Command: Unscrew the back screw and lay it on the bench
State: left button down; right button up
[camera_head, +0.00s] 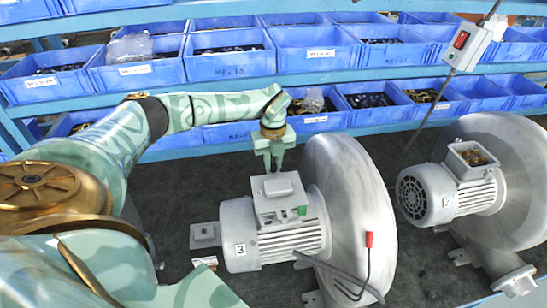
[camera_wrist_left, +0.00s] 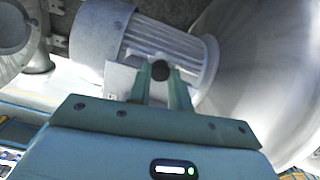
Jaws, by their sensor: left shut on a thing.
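The blower marked 3 (camera_head: 240,250) stands on the dark bench, with a grey terminal box (camera_head: 285,213) and a lid on top of its motor. My left gripper (camera_head: 273,168) comes down from above at the back edge of that box. In the left wrist view its two fingers (camera_wrist_left: 161,82) are shut on a small dark round thing, the back screw (camera_wrist_left: 160,70). The motor fins (camera_wrist_left: 170,45) show behind the fingertips. I cannot tell whether the screw is still in the lid. My right gripper is not in view.
A second blower (camera_head: 428,195) with an open terminal box stands to the right. A red-handled hooked tool (camera_head: 368,255) shows before the first blower's housing. Blue bins (camera_head: 232,66) line the shelves behind.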

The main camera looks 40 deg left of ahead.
pick_arm(q)
jog(key=n, duration=1.1)
jog(key=shift+a+r+n, duration=0.1)
jog(key=shift+n, duration=0.3)
jog(key=c, duration=1.6)
grip_release()
jog(key=shift+o, duration=0.2)
